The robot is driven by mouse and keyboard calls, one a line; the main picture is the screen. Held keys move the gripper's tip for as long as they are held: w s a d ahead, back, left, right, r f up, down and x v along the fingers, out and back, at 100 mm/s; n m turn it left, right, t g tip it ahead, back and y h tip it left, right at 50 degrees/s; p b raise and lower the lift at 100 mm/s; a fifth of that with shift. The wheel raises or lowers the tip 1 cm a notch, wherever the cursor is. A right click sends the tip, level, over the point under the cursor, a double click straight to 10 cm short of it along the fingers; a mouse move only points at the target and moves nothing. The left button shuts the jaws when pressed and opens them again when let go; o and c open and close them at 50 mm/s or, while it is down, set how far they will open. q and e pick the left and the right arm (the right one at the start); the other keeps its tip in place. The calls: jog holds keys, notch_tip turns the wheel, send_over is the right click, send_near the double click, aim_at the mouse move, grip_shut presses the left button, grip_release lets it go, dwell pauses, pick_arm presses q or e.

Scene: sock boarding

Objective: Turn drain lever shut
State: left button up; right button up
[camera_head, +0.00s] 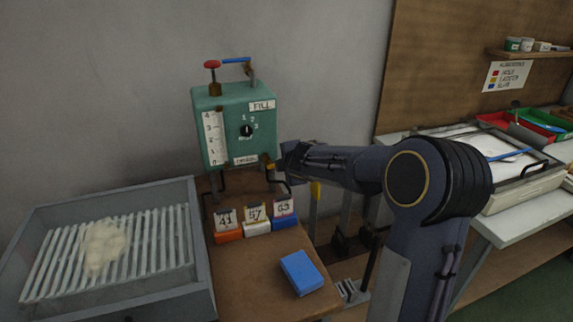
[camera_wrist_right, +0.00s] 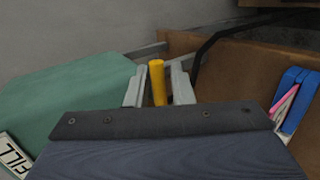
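The green tank (camera_head: 236,118) stands on legs on a brown bench. It has a FILL label at the top right and another label low on its front. A small yellow drain lever (camera_head: 269,167) shows at its lower right, partly hidden by my right gripper (camera_head: 283,166). In the right wrist view, the yellow lever (camera_wrist_right: 157,82) stands between the two pale fingers of my right gripper (camera_wrist_right: 159,88). Narrow gaps show beside the lever, so the fingers look open around it. My left gripper is not in view.
A red knob (camera_head: 211,65) and a blue lever (camera_head: 236,60) top the tank. Numbered cards on coloured blocks (camera_head: 257,228) and a blue block (camera_head: 302,272) lie on the bench. A grey slatted tray (camera_head: 197,225) with a pale lump is at left.

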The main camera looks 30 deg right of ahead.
jog(key=v, duration=0.6)
dwell(0.3)
